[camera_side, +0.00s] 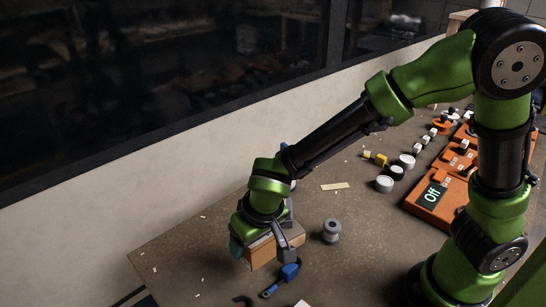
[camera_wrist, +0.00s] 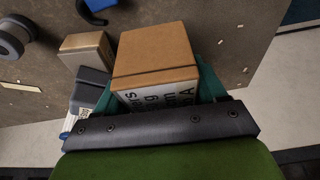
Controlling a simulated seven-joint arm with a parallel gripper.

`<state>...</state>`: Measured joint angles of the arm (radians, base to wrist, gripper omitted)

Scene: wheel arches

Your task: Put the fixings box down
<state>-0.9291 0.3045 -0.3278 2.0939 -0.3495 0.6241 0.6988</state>
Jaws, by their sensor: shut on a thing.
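A brown cardboard box with dark lettering on a white side, the fixings box (camera_wrist: 155,55), fills the middle of the wrist view. It also shows in the side view (camera_side: 263,254), low at the near-left end of the bench. My gripper (camera_wrist: 157,88) is shut on it, with teal fingers on either side of the box. In the side view my gripper (camera_side: 256,243) points down and partly hides the box. I cannot tell whether the underside of the box touches the bench.
A smaller tan box (camera_wrist: 86,50) and a dark grey block (camera_wrist: 90,84) are close beside the held box. A grey spool (camera_side: 331,231) and a blue tool (camera_side: 282,279) lie nearby. The bench's left end is mostly clear.

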